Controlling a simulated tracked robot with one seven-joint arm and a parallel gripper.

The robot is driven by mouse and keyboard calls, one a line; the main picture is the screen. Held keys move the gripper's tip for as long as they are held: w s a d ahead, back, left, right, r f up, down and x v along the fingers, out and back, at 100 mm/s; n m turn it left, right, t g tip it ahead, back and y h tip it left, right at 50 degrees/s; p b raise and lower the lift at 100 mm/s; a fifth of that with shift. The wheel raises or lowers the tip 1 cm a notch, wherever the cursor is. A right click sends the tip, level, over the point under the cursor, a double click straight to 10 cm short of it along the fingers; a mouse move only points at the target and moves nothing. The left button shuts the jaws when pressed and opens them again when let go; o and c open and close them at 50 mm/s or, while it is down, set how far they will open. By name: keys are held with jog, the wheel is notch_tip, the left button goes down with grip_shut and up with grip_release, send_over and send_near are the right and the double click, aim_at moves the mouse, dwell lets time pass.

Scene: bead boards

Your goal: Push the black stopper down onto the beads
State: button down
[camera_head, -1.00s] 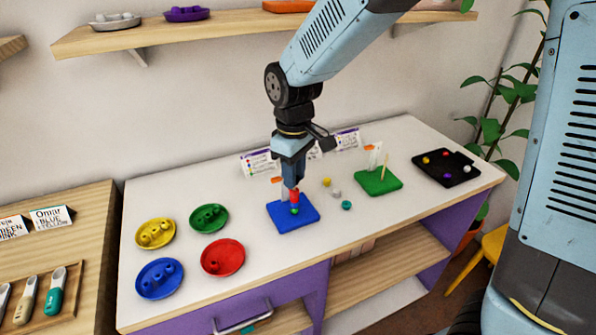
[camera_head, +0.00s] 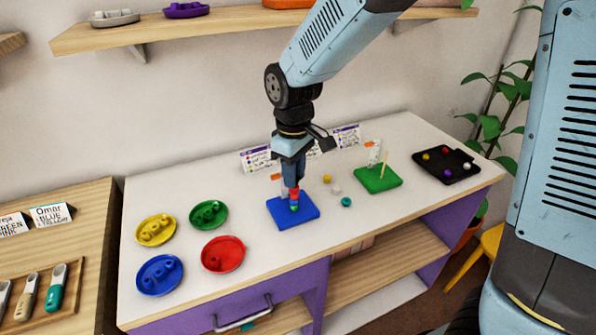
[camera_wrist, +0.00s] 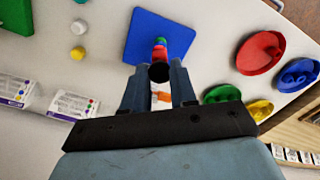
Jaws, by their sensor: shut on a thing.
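The blue board (camera_head: 309,214) lies flat on the white tabletop with a short stack of coloured beads (camera_head: 294,201) standing on it; red and green show. In the wrist view the blue board (camera_wrist: 143,29) and the bead stack (camera_wrist: 160,46) lie just beyond my fingertips. My gripper (camera_head: 290,186) points down over the board. In the wrist view my gripper (camera_wrist: 159,80) is shut on the black stopper (camera_wrist: 159,72), a dark round end between its fingers. The stopper looks in line with the beads; whether it touches them I cannot tell. The board's rod is hidden.
Loose yellow (camera_head: 327,179), white (camera_head: 336,190) and teal (camera_head: 346,202) beads lie right of the board. A green board (camera_head: 390,180) with a thin upright rod stands further right, then a black tray (camera_head: 430,165). Several coloured dishes, including a red one (camera_head: 223,255), lie left.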

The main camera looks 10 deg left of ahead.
jog(key=shift+f, duration=0.45)
dwell(0.4)
dwell(0.3)
jog(key=c, duration=0.8)
grip_release()
jog(key=shift+r, duration=0.1)
notch_tip(320, 180, up, 14)
jog(key=shift+f, duration=0.25)
